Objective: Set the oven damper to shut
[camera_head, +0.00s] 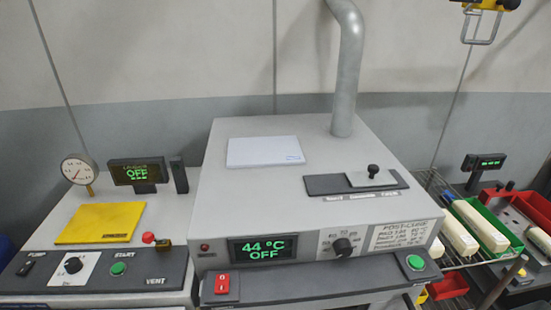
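The oven (225,190) is a pale grey box in the middle, with a display (263,249) reading 44 °C and OFF. Its damper slide (367,179) is on the top right of the oven, a light plate with a black knob (374,170) in a dark track (322,185). The plate sits toward the right end of the track, leaving the dark left part bare. Small labels run along the track's front edge, too small to read surely. Neither of my grippers is in view.
A grey pipe (346,80) rises from the oven behind the damper. A white sheet (265,151) lies left of it. A gauge unit with a yellow pad (101,223) stands at left. A wire rack with a green tray (487,213) is at right. Space above the damper is clear.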

